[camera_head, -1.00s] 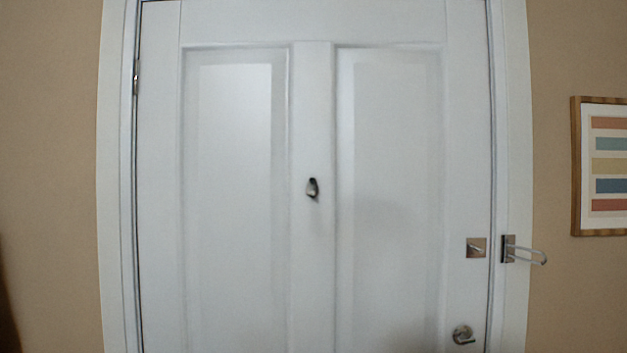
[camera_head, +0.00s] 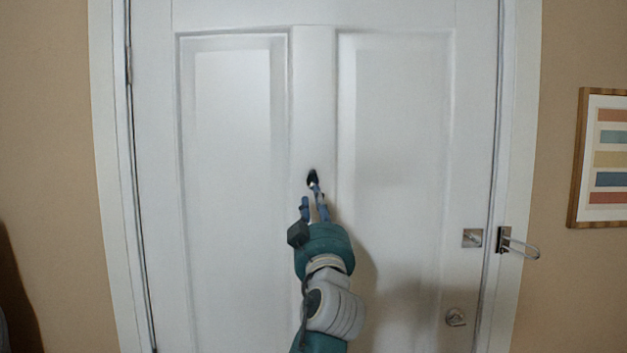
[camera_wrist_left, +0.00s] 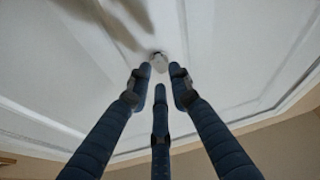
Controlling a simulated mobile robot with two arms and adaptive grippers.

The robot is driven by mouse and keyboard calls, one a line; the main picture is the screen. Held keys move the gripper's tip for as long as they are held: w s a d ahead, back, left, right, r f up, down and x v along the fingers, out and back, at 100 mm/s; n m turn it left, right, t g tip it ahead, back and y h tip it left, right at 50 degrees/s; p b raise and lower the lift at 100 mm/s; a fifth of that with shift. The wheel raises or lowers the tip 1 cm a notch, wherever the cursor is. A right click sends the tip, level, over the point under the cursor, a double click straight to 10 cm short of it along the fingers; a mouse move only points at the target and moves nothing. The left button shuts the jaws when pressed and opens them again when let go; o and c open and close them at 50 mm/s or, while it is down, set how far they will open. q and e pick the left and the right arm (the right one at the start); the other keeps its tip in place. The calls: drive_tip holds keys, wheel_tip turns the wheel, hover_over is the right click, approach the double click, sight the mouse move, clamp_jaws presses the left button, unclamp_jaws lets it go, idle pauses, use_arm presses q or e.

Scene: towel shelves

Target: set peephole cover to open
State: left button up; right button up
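The peephole cover (camera_head: 312,177) is a small dark and silver piece on the middle strip of the white door (camera_head: 235,180). A fingertip hides its lower part in the head view, so I cannot tell how far it is turned. My left gripper (camera_head: 311,201) reaches up from below, its fingertips right at or just under the cover. In the left wrist view the cover (camera_wrist_left: 159,63) shows as a small pale plate just beyond the spread fingertips (camera_wrist_left: 159,78). The gripper is open with nothing between its fingers; I cannot tell whether a finger touches the cover. My right gripper is out of view.
A square latch plate (camera_head: 472,238) and a round knob (camera_head: 455,317) sit on the door's right side. A door guard (camera_head: 518,243) juts from the right frame. A striped picture (camera_head: 604,158) hangs on the right wall. The door panels are otherwise clear.

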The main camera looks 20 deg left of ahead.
sight(312, 186)
use_arm(q)
drive_tip(key=p+x, duration=0.1)
drive_tip(key=x, duration=0.3)
drive_tip(key=shift+r+p, duration=0.15)
drive_tip(key=shift+p, duration=0.2)
drive_tip(key=shift+w+a, duration=0.15)
drive_tip(key=shift+w, duration=0.25)
clamp_jaws()
